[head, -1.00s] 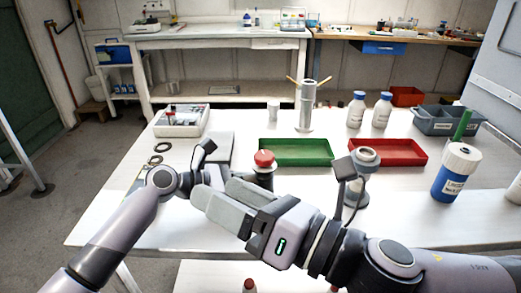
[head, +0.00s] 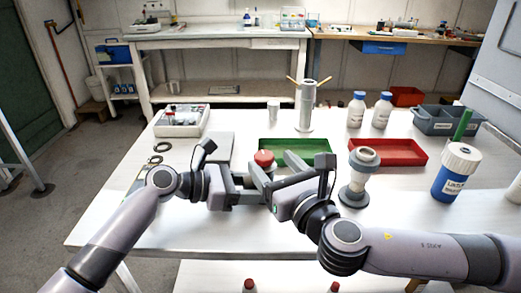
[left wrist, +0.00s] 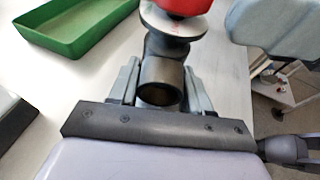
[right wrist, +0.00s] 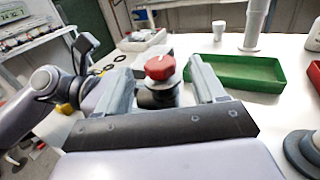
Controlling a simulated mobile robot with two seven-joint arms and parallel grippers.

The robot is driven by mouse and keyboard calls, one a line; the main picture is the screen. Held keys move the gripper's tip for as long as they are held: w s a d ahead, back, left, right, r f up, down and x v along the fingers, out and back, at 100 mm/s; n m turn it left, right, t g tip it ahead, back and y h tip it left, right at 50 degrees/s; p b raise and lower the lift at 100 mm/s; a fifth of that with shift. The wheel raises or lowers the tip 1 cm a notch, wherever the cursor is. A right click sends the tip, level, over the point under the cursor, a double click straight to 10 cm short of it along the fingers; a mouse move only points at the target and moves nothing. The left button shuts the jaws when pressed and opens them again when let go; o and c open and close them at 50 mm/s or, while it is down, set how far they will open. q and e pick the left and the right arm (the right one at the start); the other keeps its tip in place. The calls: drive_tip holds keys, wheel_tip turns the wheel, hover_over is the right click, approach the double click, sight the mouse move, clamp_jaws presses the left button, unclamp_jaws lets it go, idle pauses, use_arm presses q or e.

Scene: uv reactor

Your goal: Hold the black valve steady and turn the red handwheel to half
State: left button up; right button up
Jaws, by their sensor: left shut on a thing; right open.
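The black valve (left wrist: 160,78) stands on the white table with the red handwheel (head: 263,158) on top. The handwheel also shows in the right wrist view (right wrist: 160,67), with a pale mark on its top. My left gripper (head: 247,182) is shut on the black valve body from the left; in the left wrist view its fingers lie on both sides of the dark pipe end. My right gripper (head: 268,178) is open, with its fingers to either side of the handwheel in the right wrist view (right wrist: 165,85). I cannot tell whether they touch it.
A green tray (head: 322,147) lies just behind the valve and a red tray (head: 420,153) to its right. A grey flanged fitting (head: 358,178) stands right of my right gripper. A blue-and-white bottle (head: 455,175) stands farther right. The front of the table is clear.

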sight(260, 151)
drive_tip(key=shift+x, duration=3.15)
drive_tip(key=shift+s, duration=0.1)
drive_tip(key=c, duration=1)
